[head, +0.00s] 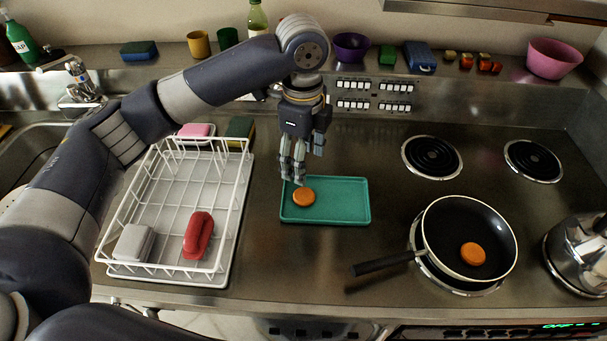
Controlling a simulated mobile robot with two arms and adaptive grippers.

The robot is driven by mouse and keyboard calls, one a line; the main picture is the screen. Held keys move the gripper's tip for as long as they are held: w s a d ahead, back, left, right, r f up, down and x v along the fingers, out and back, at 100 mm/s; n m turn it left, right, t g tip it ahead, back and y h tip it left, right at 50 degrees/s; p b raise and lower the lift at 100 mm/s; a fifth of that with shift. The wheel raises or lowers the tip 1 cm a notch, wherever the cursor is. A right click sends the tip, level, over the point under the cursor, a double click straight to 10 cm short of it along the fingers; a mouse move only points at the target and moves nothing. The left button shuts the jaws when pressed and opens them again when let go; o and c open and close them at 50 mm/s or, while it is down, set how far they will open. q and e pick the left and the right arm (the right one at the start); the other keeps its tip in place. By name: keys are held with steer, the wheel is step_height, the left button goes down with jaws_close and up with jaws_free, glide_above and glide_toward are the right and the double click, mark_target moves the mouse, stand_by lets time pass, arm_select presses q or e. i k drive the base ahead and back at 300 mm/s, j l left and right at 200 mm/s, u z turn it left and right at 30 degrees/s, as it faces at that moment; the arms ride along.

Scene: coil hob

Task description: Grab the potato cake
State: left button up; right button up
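One round orange-brown potato cake (303,197) lies at the left end of a teal tray (340,210) on the counter. A second potato cake (473,254) lies in the black frying pan (445,225). My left gripper (293,181) points down above the tray's back left corner, just behind and above the first cake. It holds nothing that I can see. Its fingers look close together from this angle, and I cannot tell how far they are apart. My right gripper is not in view.
A white dish rack (232,215) with a red item (198,235) stands left of the tray. The pan's handle (382,264) points left toward the tray. Two bare coils (432,157) lie behind the pan. A metal kettle (575,255) stands at right.

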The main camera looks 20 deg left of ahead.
mark_target(473, 255)
steer(key=k, duration=2)
